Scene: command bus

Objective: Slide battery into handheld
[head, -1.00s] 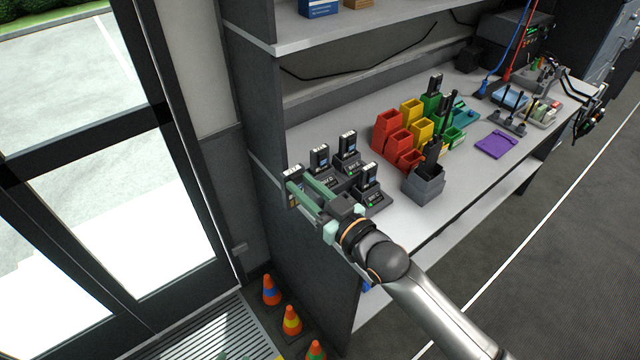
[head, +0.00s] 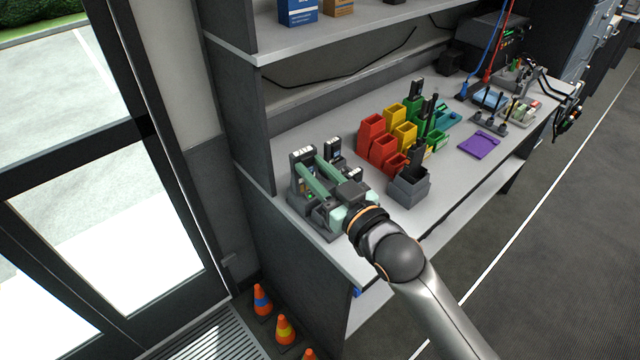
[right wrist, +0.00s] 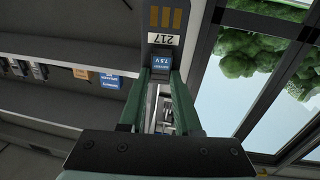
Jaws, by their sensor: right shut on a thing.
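My right gripper (head: 312,170) is shut on a battery (head: 302,156) at the left end of the workbench. In the right wrist view the battery (right wrist: 163,45) is a dark block with gold contacts, a white "217" label and a blue label, between the green fingers (right wrist: 162,88). A black handheld with an antenna (head: 416,155) stands upright in a grey holder (head: 410,192), right of the gripper and apart from it. The handheld's battery opening cannot be made out. My left gripper is not in view.
Another battery (head: 333,149) stands in the charger group behind the gripper, which partly hides the chargers. Red bins (head: 372,138), yellow bins and green bins stand behind the holder. A purple mat (head: 482,143) lies farther right. A shelf (head: 340,33) overhangs the bench.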

